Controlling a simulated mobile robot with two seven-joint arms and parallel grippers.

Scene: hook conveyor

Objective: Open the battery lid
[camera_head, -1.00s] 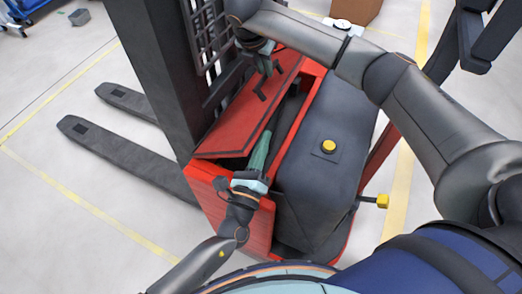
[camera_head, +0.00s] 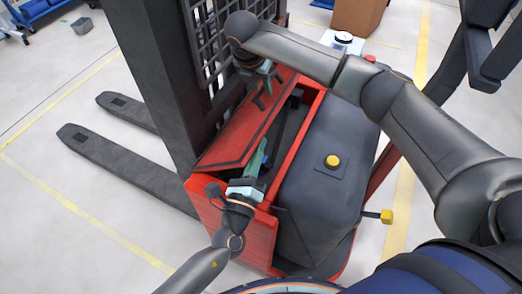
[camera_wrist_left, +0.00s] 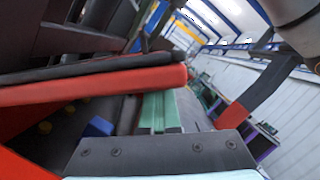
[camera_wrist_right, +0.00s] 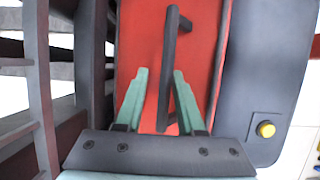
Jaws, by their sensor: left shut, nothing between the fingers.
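The battery lid (camera_head: 237,135) is a red panel with a dark border, tilted up on its right side over the red battery compartment. Its raised edge (camera_wrist_left: 110,82) crosses the left wrist view. My left gripper (camera_head: 258,158) has its green fingers shut and empty, at the lid's near right corner beside the raised edge. The fingers (camera_wrist_left: 158,112) appear just below the edge; contact is unclear. My right gripper (camera_wrist_right: 158,85) is open over the lid, with the black bar handle (camera_wrist_right: 172,60) between its spread fingers. In the head view, my right gripper (camera_head: 264,82) is at the lid's far part.
The dark truck body with a yellow button (camera_head: 332,161) stands right of the compartment. The black mast (camera_head: 150,75) rises at the left, with forks (camera_head: 125,165) on the floor. A blue part (camera_wrist_left: 100,127) shows inside the compartment.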

